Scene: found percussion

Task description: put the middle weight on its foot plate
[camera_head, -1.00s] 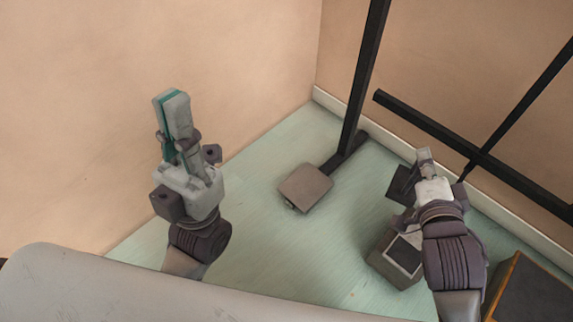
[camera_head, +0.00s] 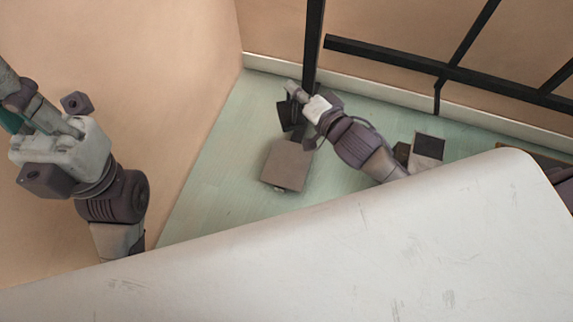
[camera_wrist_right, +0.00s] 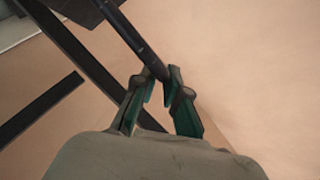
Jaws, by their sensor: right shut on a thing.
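My right gripper (camera_head: 292,88) is at the foot of a black upright post. In the right wrist view its fingertips (camera_wrist_right: 164,84) are shut on a black rod (camera_wrist_right: 138,38). A dark slab (camera_head: 288,113) hangs beside this gripper and seems to belong to the rod, probably the weight. A brown square plate (camera_head: 286,168), apparently the foot plate, lies on the floor just below the slab in the head view. The slab looks apart from the plate's middle; contact is not clear. My left gripper (camera_head: 25,95) is at the left, its fingertips cut off.
The black frame's upright post (camera_head: 314,40) and crossbar (camera_head: 400,62) stand close to my right arm. A grey box with a dark top (camera_head: 429,147) stands to the right. Pale green floor (camera_head: 215,190) is clear left of the plate.

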